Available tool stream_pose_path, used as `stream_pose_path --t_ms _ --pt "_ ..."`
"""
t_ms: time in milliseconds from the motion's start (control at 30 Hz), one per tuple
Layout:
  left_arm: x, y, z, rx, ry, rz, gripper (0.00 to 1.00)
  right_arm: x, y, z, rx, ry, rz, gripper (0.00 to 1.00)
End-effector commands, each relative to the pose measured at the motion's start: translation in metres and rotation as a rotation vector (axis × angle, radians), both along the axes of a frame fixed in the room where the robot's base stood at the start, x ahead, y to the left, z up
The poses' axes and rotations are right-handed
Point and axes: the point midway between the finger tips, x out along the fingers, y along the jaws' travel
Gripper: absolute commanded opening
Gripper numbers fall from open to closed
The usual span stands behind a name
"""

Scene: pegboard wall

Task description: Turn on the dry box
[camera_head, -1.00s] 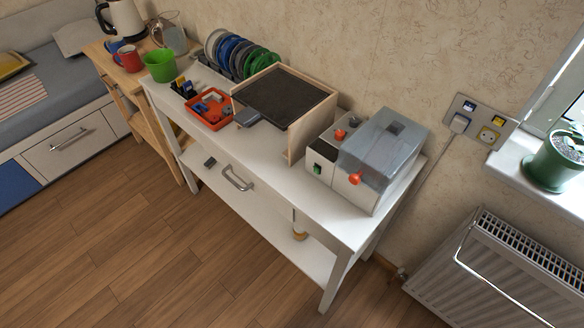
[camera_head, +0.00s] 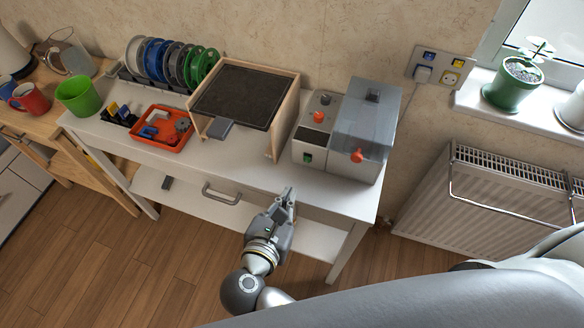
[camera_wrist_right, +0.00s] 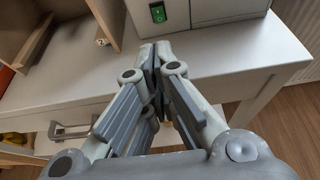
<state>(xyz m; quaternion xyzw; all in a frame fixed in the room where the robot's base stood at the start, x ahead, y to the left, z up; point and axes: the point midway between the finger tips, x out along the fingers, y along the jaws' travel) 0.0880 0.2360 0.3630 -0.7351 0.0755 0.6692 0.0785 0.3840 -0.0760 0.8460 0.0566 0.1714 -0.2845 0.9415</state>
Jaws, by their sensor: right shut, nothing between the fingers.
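The dry box (camera_head: 318,155) is a light grey unit with a clear-lidded chamber (camera_head: 364,115) on its right, standing at the right end of the white table. Orange knobs (camera_head: 319,117) show on its top and front. A green switch (camera_head: 307,156) sits low on its left front; it also shows in the right wrist view (camera_wrist_right: 158,12). My right gripper (camera_head: 288,193) is shut and empty, in front of the table's front edge and below the switch in the picture. In the right wrist view its fingertips (camera_wrist_right: 154,48) point toward the switch, apart from it. My left gripper is not in view.
The white table (camera_head: 245,175) has a clear front strip and a drawer handle (camera_head: 220,195). A wooden-sided stand (camera_head: 243,95) is left of the dry box. A red tray (camera_head: 162,128), a green cup (camera_head: 78,97) and filament spools (camera_head: 170,62) are farther left. A radiator (camera_head: 480,205) stands right.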

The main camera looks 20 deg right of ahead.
Motion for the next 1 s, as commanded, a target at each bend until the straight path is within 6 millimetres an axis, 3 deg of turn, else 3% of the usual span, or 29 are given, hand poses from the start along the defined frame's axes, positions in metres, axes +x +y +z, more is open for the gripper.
stream_pose_path --t_ms 133,500,1000 --pt "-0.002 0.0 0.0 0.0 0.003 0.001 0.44 -0.002 -0.002 0.01 -0.02 -0.006 -0.007 0.0" --pt "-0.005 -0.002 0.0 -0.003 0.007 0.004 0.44 0.003 -0.005 0.007 -0.02 -0.006 -0.007 0.0" --pt "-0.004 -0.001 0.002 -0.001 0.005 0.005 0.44 0.065 -0.047 -0.02 -0.02 -0.006 -0.006 0.0"
